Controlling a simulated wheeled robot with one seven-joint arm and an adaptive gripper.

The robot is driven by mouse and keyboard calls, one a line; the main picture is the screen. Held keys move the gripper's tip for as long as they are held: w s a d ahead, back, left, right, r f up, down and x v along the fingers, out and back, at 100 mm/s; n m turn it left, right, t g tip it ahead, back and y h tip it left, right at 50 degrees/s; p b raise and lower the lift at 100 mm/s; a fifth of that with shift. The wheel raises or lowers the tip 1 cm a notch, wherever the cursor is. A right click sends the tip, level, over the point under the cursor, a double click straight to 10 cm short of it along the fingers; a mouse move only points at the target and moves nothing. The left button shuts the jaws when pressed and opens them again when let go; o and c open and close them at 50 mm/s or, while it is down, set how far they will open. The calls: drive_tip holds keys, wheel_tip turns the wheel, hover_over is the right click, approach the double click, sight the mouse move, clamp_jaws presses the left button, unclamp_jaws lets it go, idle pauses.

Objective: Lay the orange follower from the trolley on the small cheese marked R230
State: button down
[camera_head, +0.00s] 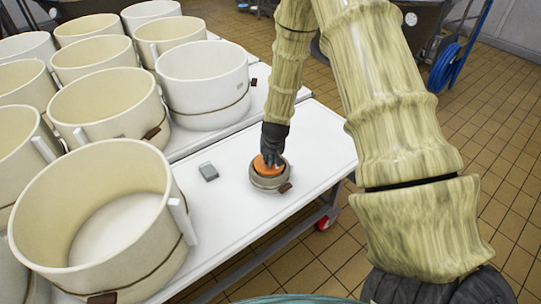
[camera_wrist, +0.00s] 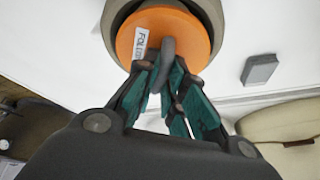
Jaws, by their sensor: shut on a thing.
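The orange follower (camera_wrist: 184,23) is a round disc with a grey handle and a white label that reads partly "FOLL". My gripper (camera_wrist: 170,88) is shut on the follower's handle. In the head view the follower (camera_head: 260,165) sits at or just above the top of a small grey-brown round mould (camera_head: 270,180) on the white table. In the wrist view the mould's rim (camera_wrist: 115,17) surrounds the disc. I cannot tell whether the disc rests inside it. A brown tag (camera_head: 285,188) hangs at the mould's side; its marking is too small to read.
A small grey block (camera_head: 208,171) lies on the white table (camera_head: 232,218) left of the mould. Several large cream moulds (camera_head: 95,215) crowd the left and back. The table's right part is clear up to its edge. A blue hose reel (camera_head: 444,68) stands at the back right.

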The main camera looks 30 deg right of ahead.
idle(0.3)
drive_tip(key=c, duration=1.4)
unclamp_jaws()
drive_tip(key=shift+r+p, duration=2.85)
drive_tip(key=shift+r, duration=0.65)
drive_tip(key=shift+f, duration=0.1)
